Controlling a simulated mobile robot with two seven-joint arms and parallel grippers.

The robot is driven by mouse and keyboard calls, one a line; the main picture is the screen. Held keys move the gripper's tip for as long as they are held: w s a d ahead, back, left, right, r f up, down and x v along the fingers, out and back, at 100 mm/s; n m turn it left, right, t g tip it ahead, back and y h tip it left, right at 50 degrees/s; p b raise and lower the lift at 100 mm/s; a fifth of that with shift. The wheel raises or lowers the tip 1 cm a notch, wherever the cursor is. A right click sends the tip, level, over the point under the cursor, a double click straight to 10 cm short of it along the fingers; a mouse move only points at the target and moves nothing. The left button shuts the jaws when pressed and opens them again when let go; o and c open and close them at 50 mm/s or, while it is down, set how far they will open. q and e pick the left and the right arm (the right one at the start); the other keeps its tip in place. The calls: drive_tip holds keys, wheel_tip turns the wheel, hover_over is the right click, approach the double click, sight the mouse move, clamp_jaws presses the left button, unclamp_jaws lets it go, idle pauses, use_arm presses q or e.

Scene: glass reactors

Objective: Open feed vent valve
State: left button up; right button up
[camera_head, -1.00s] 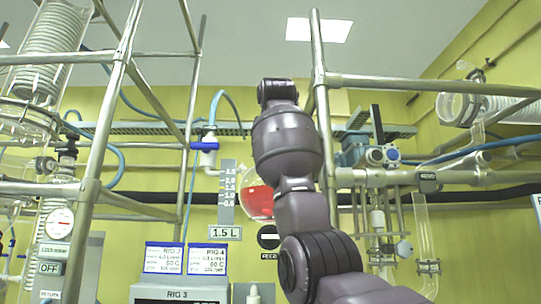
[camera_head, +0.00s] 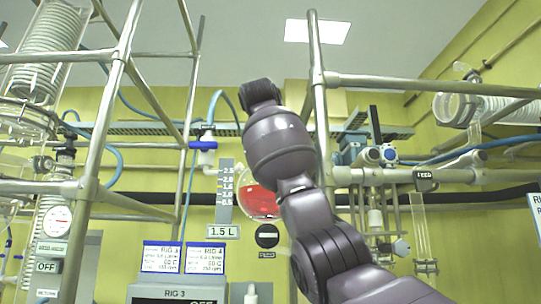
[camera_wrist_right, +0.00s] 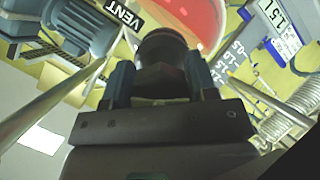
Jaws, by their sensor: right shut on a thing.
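My right arm rises from the lower right in the head view and covers the middle. Its gripper is hidden there behind the arm. In the right wrist view my right gripper (camera_wrist_right: 161,82) is shut on a dark rounded knob (camera_wrist_right: 162,46). I cannot tell which way the knob is turned. A black VENT label (camera_wrist_right: 122,14) is close to the knob, at upper left. A glass flask with red liquid (camera_head: 262,201) shows beside my arm in the head view, and the flask is also behind the knob in the wrist view (camera_wrist_right: 198,18). My left gripper is not in view.
A blue-handled white valve (camera_head: 203,146) hangs left of my arm. Metal frame poles (camera_head: 321,110) stand close on the right. A blue-grey motor (camera_wrist_right: 80,25) is near my gripper in the wrist view.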

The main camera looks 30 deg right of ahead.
drive_tip(key=n+h, duration=0.1)
drive_tip(key=n, duration=0.4)
drive_tip(key=shift+d+r+n+h+b, duration=0.1)
drive_tip(key=shift+n+h+b, duration=0.3)
drive_tip(key=n, duration=0.2)
drive_tip(key=n+t+h, duration=0.1)
drive_tip(key=n, duration=0.2)
drive_tip(key=shift+r+t, duration=0.15)
drive_tip(key=shift+t, duration=0.15)
drive_tip(key=n, duration=0.3)
drive_tip(key=shift+t, duration=0.4)
drive_tip(key=n+t, duration=0.1)
drive_tip(key=n, duration=0.3)
drive_tip(key=shift+w+r+p, duration=0.1)
drive_tip(key=shift+r+p, duration=0.1)
drive_tip(key=shift+p, duration=0.15)
drive_tip(key=n+t, duration=0.1)
drive_tip(key=n, duration=0.2)
drive_tip(key=shift+p, duration=0.4)
drive_tip(key=shift+w+n+t+y+p, duration=0.1)
drive_tip(key=shift+n+t+y+p, duration=0.35)
drive_tip(key=shift+n, duration=0.65)
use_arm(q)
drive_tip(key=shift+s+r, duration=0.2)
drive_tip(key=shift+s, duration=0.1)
use_arm(e)
drive_tip(key=shift+n, duration=0.4)
